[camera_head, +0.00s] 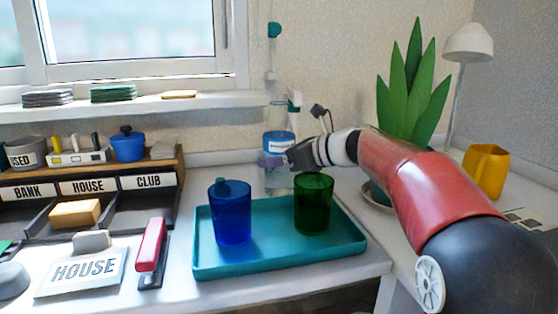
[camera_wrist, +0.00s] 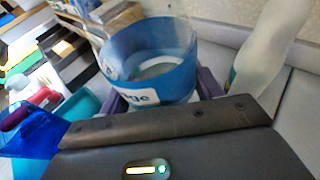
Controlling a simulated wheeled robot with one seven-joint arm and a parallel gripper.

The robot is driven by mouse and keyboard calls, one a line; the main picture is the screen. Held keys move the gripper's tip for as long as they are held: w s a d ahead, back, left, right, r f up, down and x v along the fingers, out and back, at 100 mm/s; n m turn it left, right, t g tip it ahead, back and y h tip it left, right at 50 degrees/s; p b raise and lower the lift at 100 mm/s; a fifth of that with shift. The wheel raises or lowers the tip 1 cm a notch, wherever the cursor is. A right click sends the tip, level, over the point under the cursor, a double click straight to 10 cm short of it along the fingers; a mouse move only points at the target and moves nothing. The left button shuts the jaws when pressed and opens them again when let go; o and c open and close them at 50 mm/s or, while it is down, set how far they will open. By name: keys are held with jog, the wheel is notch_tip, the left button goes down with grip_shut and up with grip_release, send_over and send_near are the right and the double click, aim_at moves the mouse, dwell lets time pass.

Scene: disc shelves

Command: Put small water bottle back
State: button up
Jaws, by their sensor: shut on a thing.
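The small water bottle appears to be the clear, round container with a blue band (camera_head: 279,142) behind the teal tray. It also shows close up in the wrist view (camera_wrist: 150,55), with part of a white label on the band. My gripper (camera_head: 272,162) is shut on it from the right side. In the wrist view the purple fingers (camera_wrist: 160,92) sit on both sides of it. It looks about upright. I cannot tell whether its base touches the counter, as the tray and green cup hide part of that area.
A teal tray (camera_head: 285,262) holds a blue cup (camera_head: 230,213) and a green cup (camera_head: 313,205) just in front. A whitish bottle (camera_wrist: 270,45) stands close on the right in the wrist view. A plant (camera_head: 412,85) is right; a labelled organizer (camera_head: 90,187) is left.

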jog(key=o, duration=1.4)
jog(key=shift+r, duration=0.15)
jog(key=v, duration=1.2)
jog(key=shift+p, duration=0.4)
